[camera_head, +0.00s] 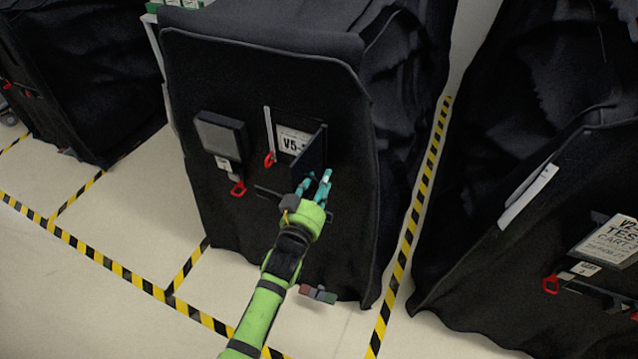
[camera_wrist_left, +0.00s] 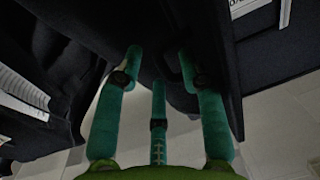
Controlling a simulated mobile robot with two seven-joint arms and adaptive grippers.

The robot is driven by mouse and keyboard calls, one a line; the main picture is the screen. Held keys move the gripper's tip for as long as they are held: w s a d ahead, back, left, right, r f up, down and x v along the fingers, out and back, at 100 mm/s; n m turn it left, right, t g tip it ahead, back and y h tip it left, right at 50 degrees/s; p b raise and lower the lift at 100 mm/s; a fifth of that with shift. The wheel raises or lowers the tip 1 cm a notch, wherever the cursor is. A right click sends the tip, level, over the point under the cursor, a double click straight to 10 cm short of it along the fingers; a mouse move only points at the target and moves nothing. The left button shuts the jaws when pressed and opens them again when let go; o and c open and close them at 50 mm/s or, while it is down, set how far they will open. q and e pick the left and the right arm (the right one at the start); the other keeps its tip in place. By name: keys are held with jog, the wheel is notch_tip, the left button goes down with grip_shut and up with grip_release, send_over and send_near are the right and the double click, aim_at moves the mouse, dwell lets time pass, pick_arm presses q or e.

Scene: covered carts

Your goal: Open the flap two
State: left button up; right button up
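The middle cart (camera_head: 285,90) is draped in black cloth. On its front, a dark flap (camera_head: 312,152) stands swung out beside a white label (camera_head: 293,140) reading "V5", partly covered by the flap. My left gripper (camera_head: 318,185), with teal fingers, is at the flap's lower right edge. In the left wrist view its three fingers (camera_wrist_left: 158,85) are spread apart, with dark panel surfaces close behind them. Whether they touch the flap cannot be told. My right gripper is in neither view.
Red pull loops (camera_head: 270,159) hang on the cart front. Covered carts stand at the left (camera_head: 85,75) and right (camera_head: 540,180). Yellow-black tape (camera_head: 405,245) marks the pale floor, which is clear at front left. A small reddish-green item (camera_head: 318,294) shows near the cart's lower edge.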

pick_arm(q)
jog(key=v, duration=1.2)
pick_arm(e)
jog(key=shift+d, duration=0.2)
pick_arm(q)
jog(key=shift+f, duration=0.1)
